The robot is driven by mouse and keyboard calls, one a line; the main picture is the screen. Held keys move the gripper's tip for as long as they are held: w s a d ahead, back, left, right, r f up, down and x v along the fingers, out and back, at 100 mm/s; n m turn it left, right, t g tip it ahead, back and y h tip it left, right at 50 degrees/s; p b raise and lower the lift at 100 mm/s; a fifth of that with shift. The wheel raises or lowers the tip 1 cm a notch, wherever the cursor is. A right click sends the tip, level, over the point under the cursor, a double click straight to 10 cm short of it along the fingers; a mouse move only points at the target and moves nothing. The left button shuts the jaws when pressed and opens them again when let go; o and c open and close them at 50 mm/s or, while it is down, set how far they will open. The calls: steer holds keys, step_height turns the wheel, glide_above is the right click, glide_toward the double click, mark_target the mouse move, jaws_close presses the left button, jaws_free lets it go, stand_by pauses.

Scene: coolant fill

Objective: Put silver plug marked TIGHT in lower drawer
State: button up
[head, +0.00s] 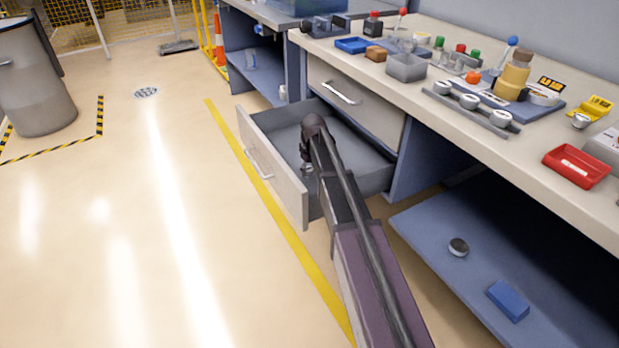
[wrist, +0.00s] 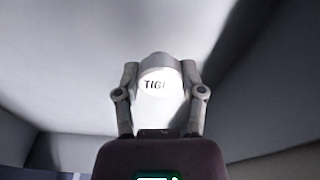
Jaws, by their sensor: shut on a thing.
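A silver plug (wrist: 158,65) with a white face is between the fingers of my gripper (wrist: 160,88) in the wrist view. Its face reads "TIG" and the rest of the marking is cut off. My gripper is shut on it. The lower drawer (head: 273,177) is pulled open in the head view. My arm reaches over it, and my gripper (head: 307,170) is down inside or just above the drawer, mostly hidden by the arm. In the wrist view the drawer's pale floor (wrist: 65,60) lies behind the plug. I cannot tell whether the plug touches it.
The upper drawer (head: 341,96) is shut above. The worktop holds several small items, including a row of silver plugs in a grey holder (head: 470,108) and a red tray (head: 577,166). A blue shelf (head: 455,285) is at lower right.

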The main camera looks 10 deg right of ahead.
mark_target(311, 171)
steer(key=shift+f+b, duration=0.7)
steer(key=shift+f, duration=0.35)
steer(key=shift+f, duration=0.15)
steer(key=o, duration=0.9)
steer(key=r+p, duration=0.4)
steer(key=s+r+p, duration=0.1)
steer(key=r+p, duration=0.7)
steer(key=shift+s+d+r, duration=0.15)
steer(key=shift+d, duration=0.2)
